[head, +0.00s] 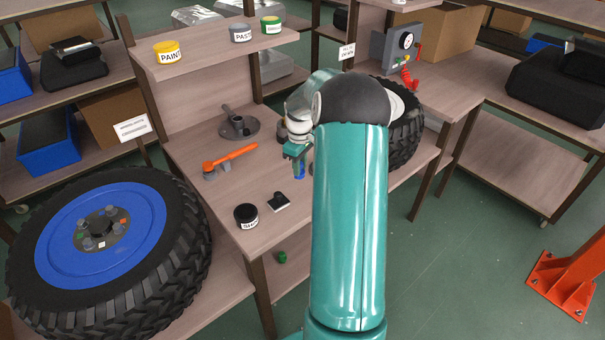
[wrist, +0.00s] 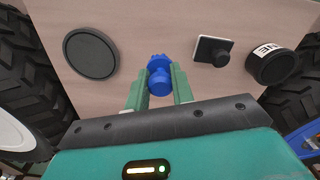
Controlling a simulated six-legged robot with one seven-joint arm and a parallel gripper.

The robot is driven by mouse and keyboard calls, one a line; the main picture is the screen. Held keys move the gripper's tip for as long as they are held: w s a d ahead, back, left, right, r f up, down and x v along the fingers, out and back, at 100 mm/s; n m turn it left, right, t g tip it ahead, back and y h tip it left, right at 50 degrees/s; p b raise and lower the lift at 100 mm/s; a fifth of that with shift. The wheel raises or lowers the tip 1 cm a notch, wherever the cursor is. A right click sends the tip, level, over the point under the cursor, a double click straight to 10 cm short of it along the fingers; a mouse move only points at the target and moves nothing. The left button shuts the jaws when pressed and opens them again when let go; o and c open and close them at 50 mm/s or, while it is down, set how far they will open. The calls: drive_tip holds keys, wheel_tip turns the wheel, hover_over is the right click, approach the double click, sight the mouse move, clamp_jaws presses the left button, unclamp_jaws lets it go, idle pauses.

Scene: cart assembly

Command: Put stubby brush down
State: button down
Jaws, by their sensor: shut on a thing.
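The stubby brush, a short blue piece with a round knob and a ridged end, shows in the wrist view (wrist: 159,78) between the two green fingers of my gripper (wrist: 160,88). My gripper is shut on it. In the head view my gripper (head: 297,155) is over the right part of the workbench (head: 190,143), partly hidden by my arm, with a bit of the blue brush (head: 299,171) showing below it. I cannot tell whether the brush touches the bench top.
A black labelled tin (head: 246,216) and a small black knobbed block (head: 279,201) stand on the bench's front part. A dark disc (wrist: 90,53) lies left of the brush. Large tyres flank the bench.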

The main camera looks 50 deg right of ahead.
drive_tip(key=d+f, duration=0.1)
drive_tip(key=w+d+f, duration=0.1)
drive_tip(key=f, duration=0.1)
drive_tip(key=shift+w+d, duration=0.1)
drive_tip(key=shift+f, duration=1.45)
drive_tip(key=shift+f, duration=0.2)
drive_tip(key=c, duration=1.2)
unclamp_jaws()
drive_tip(key=shift+r, duration=0.1)
